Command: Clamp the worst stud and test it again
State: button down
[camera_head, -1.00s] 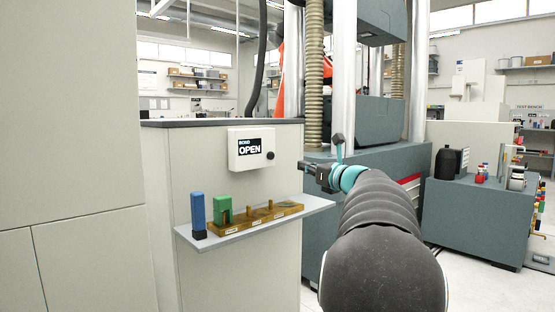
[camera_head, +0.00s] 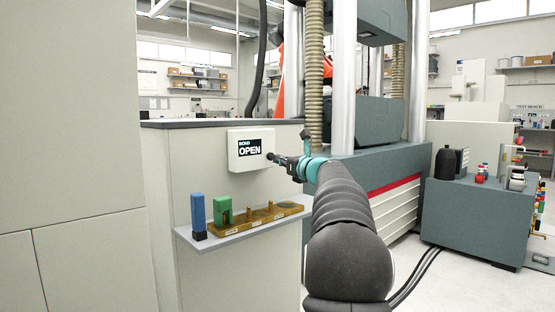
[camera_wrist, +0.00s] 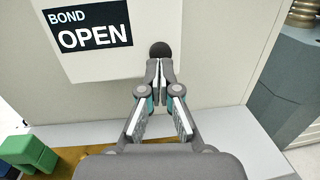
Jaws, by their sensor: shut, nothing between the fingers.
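My gripper (camera_head: 276,158) is shut and empty, with its fingertips at the dark round knob (camera_wrist: 160,49) on the white display box. In the wrist view the fingertips sit just below the knob and partly overlap it; I cannot tell whether they touch. The display box (camera_head: 236,160) reads "BOND OPEN". On the shelf below stand a blue block (camera_head: 198,212) on a dark base and a green block (camera_head: 223,208) on a wooden rack (camera_head: 262,219) with two bare short pegs. Which stud is worst is not shown.
The grey shelf (camera_head: 207,240) juts from the pale cabinet below the box. The large grey testing machine (camera_head: 375,165) with columns stands behind my arm. A grey bench (camera_head: 470,225) with a black bottle (camera_head: 446,162) is at the right.

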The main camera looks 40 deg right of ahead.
jog(key=shift+w+r, duration=0.1)
jog(key=shift+w, duration=0.95)
jog(key=shift+w+r+p, duration=0.25)
jog(key=shift+w+p, duration=0.5)
jog(key=shift+p, duration=0.25)
jog(key=shift+w+a+f, duration=0.15)
jog(key=shift+w+f, duration=0.05)
jog(key=shift+s+f+b, duration=0.15)
jog(key=shift+s+b, duration=0.3)
jog(key=shift+s, duration=0.1)
jog(key=b, duration=0.1)
send_near(271, 157)
jog(key=s, duration=0.5)
jog(key=shift+s, duration=0.1)
